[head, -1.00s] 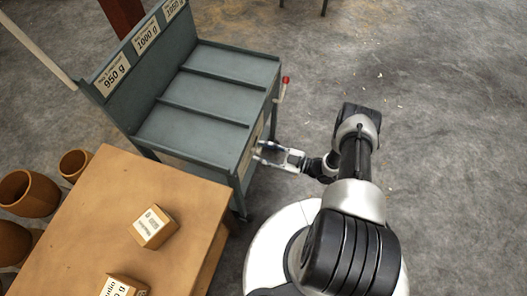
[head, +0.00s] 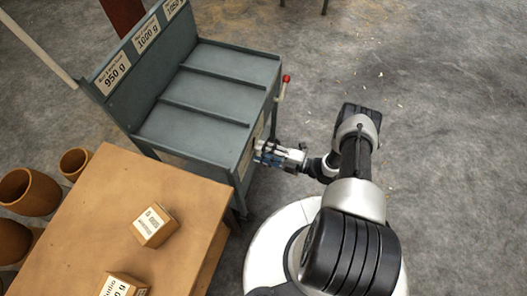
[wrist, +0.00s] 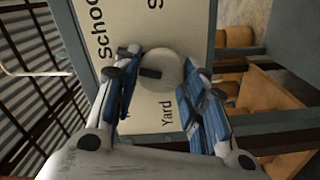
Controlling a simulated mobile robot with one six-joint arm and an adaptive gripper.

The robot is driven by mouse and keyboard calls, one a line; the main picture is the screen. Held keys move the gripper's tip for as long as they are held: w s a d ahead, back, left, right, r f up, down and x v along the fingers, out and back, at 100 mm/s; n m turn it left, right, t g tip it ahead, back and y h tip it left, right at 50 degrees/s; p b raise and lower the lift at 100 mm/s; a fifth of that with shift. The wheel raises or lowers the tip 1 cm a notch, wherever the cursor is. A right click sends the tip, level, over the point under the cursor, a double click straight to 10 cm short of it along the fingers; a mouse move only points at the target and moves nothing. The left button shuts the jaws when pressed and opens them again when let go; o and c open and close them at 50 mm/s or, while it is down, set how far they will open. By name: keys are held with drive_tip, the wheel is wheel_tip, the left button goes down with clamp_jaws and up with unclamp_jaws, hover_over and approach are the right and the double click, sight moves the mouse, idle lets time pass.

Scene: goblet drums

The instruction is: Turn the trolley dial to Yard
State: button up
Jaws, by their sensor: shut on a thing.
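The trolley (head: 215,115) is a grey-green shelved cart with a label panel on its right end. In the wrist view, the trolley dial (wrist: 168,68) is a round pale knob with a dark mark on its left part. The word Yard (wrist: 167,113) is printed below it, with partly cut-off words above and to the left. My gripper (wrist: 160,66) has its blue-padded fingers on both sides of the dial, shut on it. In the head view my gripper (head: 264,151) is at the trolley's end panel and hides the dial.
A red-knobbed lever (head: 286,79) sticks out from the trolley's end, beyond my gripper. A wooden table (head: 90,215) with labelled boxes (head: 153,225) stands close at the left. Brown drums (head: 28,192) are behind it. The floor at right is clear.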

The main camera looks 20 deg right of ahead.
drive_tip(key=shift+w+d+f+n+p, duration=0.1)
drive_tip(key=shift+n+p, duration=0.6)
drive_tip(key=shift+n, duration=2.65)
drive_tip(key=shift+a+f+n+p, duration=0.1)
drive_tip(key=shift+n+p, duration=0.65)
drive_tip(key=shift+n, duration=2.65)
drive_tip(key=shift+w+d+f+n+p, duration=0.1)
drive_tip(key=shift+n+p, duration=0.6)
drive_tip(key=shift+n, duration=2.65)
drive_tip(key=o, duration=1)
drive_tip(key=shift+o, duration=0.2)
